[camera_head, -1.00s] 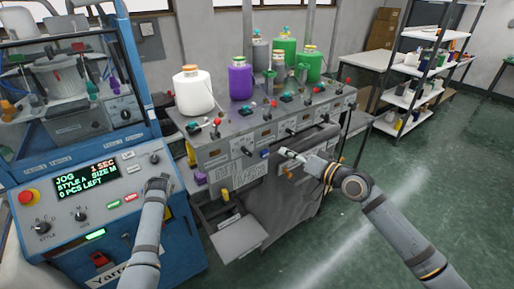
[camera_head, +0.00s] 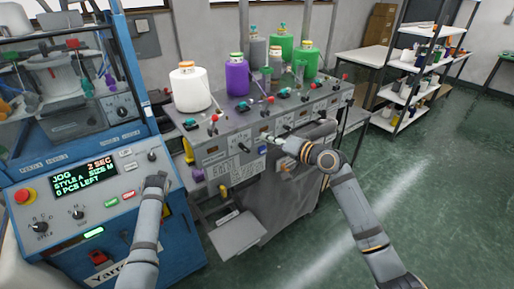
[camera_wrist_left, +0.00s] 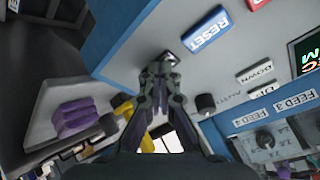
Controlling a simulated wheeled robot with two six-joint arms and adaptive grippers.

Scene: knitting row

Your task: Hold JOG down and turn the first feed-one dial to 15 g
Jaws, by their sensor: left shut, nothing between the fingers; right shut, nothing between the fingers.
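The blue control cabinet's screen (camera_head: 86,178) reads JOG, 2 SEC, STYLE A, SIZE M, 0 PCS LEFT. My left gripper (camera_head: 157,181) is shut at the right edge of that panel. In the left wrist view its fingertips (camera_wrist_left: 163,62) meet the panel beside the blue RESET button (camera_wrist_left: 207,32); what lies under the tips is hidden. My right gripper (camera_head: 273,142) is shut at the grey feed unit's front (camera_head: 222,140), just right of a dark dial (camera_head: 244,148). I cannot tell whether it touches anything. The dial scales are too small to read.
White (camera_head: 189,90), purple (camera_head: 237,78) and green (camera_head: 306,60) yarn cones stand on the feed unit. Red-tipped levers line its top edge. A grey tray (camera_head: 236,232) juts out below. A red emergency button (camera_head: 24,197) is on the panel. The floor at right is clear.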

